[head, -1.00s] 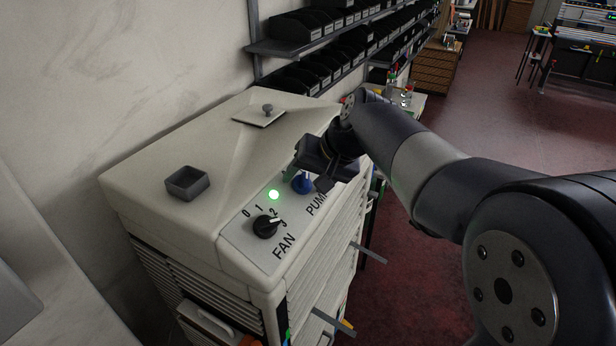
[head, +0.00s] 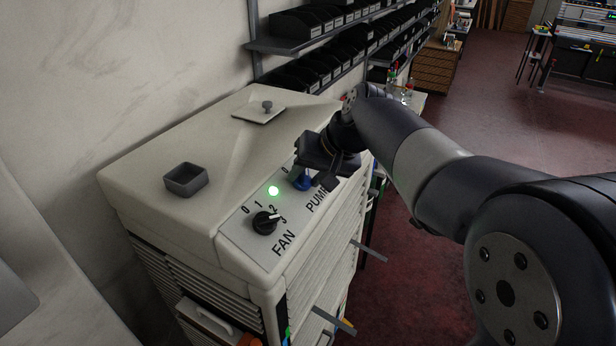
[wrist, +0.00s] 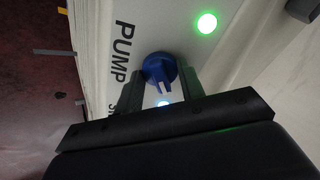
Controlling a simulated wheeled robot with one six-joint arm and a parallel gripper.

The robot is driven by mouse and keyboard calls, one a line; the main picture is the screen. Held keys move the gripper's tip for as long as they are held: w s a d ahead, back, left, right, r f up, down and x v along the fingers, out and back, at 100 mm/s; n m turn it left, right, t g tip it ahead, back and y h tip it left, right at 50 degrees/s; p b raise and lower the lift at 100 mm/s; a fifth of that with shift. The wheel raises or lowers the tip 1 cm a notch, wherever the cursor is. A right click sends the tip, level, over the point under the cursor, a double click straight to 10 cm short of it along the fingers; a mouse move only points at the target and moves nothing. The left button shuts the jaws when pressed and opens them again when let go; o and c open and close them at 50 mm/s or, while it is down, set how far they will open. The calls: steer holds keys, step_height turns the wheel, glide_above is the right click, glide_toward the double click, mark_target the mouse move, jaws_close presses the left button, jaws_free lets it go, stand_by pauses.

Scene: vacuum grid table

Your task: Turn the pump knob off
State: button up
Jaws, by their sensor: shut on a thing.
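The blue pump knob (head: 301,182) sits on the sloped control panel, beside the PUMP label. It also shows in the wrist view (wrist: 159,68), with a white pointer mark and a small blue-white light near it. My gripper (head: 313,180) is over the knob from behind and above. In the wrist view, the two dark fingers stand on either side of the knob, and my gripper (wrist: 160,85) is shut on it. The fingers hide parts of the knob and of its scale in the head view.
The black fan knob (head: 265,223) is on the same panel, and a green light (head: 273,191) glows between the knobs. A small grey open box (head: 186,180) and a lidded plate (head: 259,114) are on the cabinet top. Shelves of black bins (head: 300,75) stand behind.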

steer(key=n+b, duration=0.4)
steer(key=n, duration=0.1)
steer(key=shift+f+y, duration=0.25)
steer(key=shift+y, duration=0.05)
steer(key=n+b, duration=0.1)
steer(key=n, duration=0.2)
steer(key=n+b, duration=0.2)
steer(key=n, duration=0.1)
steer(key=shift+w+d+r+g, duration=0.1)
steer(key=shift+r+g, duration=0.1)
steer(key=shift+g, duration=0.1)
steer(key=shift+n+b, duration=0.3)
steer(key=o, duration=1)
steer(key=v, duration=1.1)
steer(key=shift+d+f, duration=0.15)
steer(key=shift+f, duration=0.1)
steer(key=x, duration=1)
steer(key=shift+w+a+f, duration=0.15)
steer(key=shift+a, duration=0.3)
